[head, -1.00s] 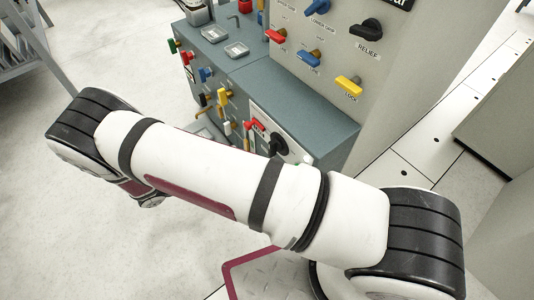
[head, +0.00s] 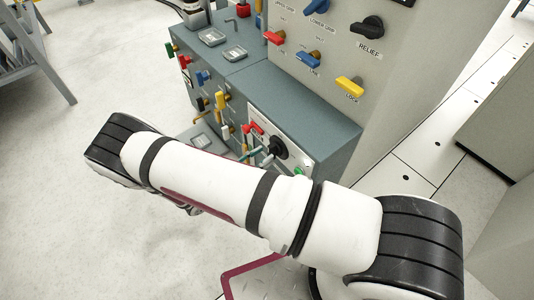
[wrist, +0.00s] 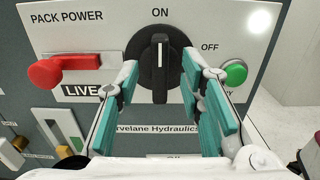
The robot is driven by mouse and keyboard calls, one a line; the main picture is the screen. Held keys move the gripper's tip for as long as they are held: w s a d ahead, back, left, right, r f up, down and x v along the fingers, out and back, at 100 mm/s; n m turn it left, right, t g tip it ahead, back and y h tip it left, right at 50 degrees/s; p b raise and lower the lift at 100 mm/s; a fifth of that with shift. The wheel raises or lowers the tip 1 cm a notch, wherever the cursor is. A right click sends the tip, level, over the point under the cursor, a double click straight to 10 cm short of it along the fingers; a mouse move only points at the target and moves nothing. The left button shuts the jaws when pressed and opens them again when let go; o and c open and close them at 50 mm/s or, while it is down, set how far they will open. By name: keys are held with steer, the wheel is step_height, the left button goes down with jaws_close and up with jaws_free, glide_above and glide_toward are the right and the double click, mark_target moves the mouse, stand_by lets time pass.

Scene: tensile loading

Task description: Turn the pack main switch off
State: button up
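The pack main switch is a black rotary knob (wrist: 159,68) on a white panel labelled PACK POWER. Its white line points straight up at ON; OFF is printed to its upper right. In the head view the knob (head: 278,147) shows on the cabinet front, just above my arm. My gripper (wrist: 165,80) is open, with one teal finger on either side of the knob's lower part in the wrist view. I cannot tell whether the fingers touch it. The fingers (head: 260,155) also show beside the knob in the head view.
A red lever (wrist: 68,68) juts out left of the knob, above a LIVE label. A green button (wrist: 234,73) is close to the right finger. Several coloured valve handles line the cabinet front; a yellow LOCK handle (head: 349,87) is on the upright panel.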

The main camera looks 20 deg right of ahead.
mark_target(273, 152)
steer(key=shift+x, duration=1.35)
steer(key=shift+c, duration=0.2)
jaws_close()
